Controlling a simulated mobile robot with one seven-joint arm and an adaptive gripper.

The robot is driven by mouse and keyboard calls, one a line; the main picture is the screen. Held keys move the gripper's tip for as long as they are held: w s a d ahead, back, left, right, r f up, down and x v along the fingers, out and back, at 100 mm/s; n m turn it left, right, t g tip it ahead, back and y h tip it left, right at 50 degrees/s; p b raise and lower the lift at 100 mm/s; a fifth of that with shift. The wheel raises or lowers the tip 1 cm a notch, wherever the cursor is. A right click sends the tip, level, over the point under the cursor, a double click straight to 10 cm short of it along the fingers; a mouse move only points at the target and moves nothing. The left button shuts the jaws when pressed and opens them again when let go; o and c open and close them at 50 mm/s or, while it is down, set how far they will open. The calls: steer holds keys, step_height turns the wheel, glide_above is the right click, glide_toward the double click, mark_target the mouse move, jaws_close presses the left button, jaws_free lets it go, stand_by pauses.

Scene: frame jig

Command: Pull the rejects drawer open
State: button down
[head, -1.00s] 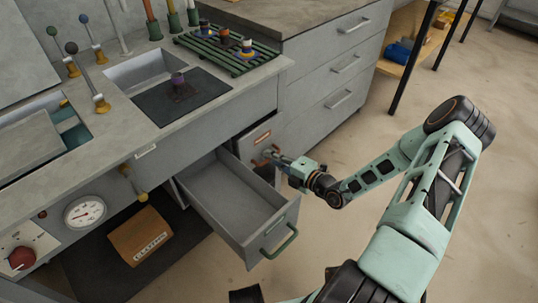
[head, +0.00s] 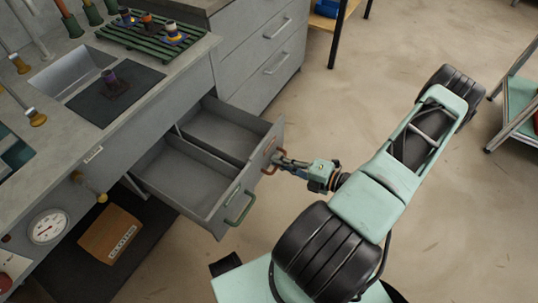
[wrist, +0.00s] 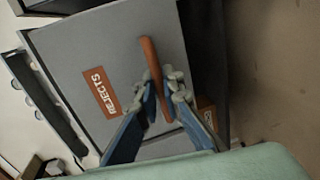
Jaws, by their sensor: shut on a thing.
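The rejects drawer (head: 222,128) stands pulled out of the bench in the head view, its inside empty where I can see it. In the wrist view its grey front (wrist: 75,45) carries an orange label (wrist: 103,91) reading REJECTS. Its orange-brown bar handle (wrist: 150,58) also shows in the head view (head: 270,148). My gripper (wrist: 163,92) is shut on this handle, one finger on each side. In the head view my gripper (head: 278,161) is at the drawer's front.
A second open, empty drawer (head: 185,180) with a green handle (head: 240,208) stands directly to the left. A cardboard box (head: 108,235) sits under the bench. A grey cabinet (head: 262,55) is behind. The floor (head: 350,100) beyond my arm is clear; a cart (head: 520,110) stands far right.

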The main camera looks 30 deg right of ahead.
steer(key=shift+s+d, duration=0.3)
steer(key=shift+s, duration=0.1)
steer(key=c, duration=2.3)
jaws_free()
steer(key=shift+c, duration=0.2)
steer(key=f+v, duration=0.3)
steer(key=v, duration=1.1)
steer(key=shift+s+d+r, duration=0.25)
steer(key=shift+s+r, duration=0.2)
steer(key=shift+s, duration=0.05)
